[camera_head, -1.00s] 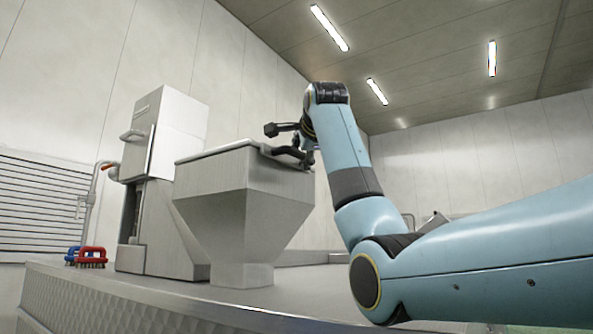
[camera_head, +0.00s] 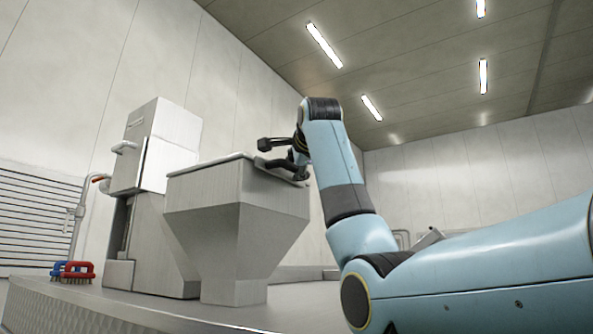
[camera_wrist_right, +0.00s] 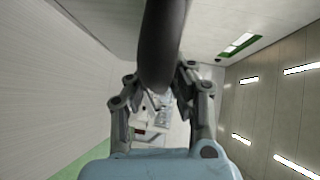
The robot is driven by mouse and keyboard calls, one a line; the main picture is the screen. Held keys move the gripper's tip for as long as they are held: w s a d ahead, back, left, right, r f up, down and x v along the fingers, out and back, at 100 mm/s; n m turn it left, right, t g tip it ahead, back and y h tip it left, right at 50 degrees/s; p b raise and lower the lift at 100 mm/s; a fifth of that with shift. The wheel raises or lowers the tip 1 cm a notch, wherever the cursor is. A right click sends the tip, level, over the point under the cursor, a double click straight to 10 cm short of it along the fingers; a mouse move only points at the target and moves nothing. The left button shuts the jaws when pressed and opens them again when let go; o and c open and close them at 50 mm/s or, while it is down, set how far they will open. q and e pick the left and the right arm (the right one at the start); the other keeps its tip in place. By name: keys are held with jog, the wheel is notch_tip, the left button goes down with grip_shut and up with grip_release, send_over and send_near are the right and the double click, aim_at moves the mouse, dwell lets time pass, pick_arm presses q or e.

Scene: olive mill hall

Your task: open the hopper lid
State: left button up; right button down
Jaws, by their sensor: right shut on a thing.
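The grey metal hopper (camera_head: 237,202) stands on the platform, left of centre in the head view. Its thin pale lid (camera_head: 215,161) lies flat along the hopper's top rim; I see no clear gap under it. A dark bar handle (camera_head: 272,163) is at the lid's right side; it also shows large in the wrist view (camera_wrist_right: 163,40). My right gripper (camera_head: 288,164) is at this handle, and in the wrist view its two fingers (camera_wrist_right: 162,84) are on either side of the bar, shut on it. The fingertips are partly hidden. My left gripper is not in view.
A grey machine cabinet (camera_head: 160,150) stands directly left of and behind the hopper. A red brush (camera_head: 78,271) and a blue brush (camera_head: 58,268) are at the platform's left edge. The platform (camera_head: 215,313) is bare in front of the hopper. Open air is above the lid.

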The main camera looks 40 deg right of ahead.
jog(key=shift+r+p, duration=0.25)
jog(key=shift+p, duration=0.1)
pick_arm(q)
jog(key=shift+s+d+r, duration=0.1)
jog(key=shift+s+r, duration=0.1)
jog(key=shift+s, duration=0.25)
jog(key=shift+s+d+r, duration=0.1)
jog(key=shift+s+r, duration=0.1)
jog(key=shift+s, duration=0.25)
pick_arm(e)
jog(key=shift+r, duration=0.1)
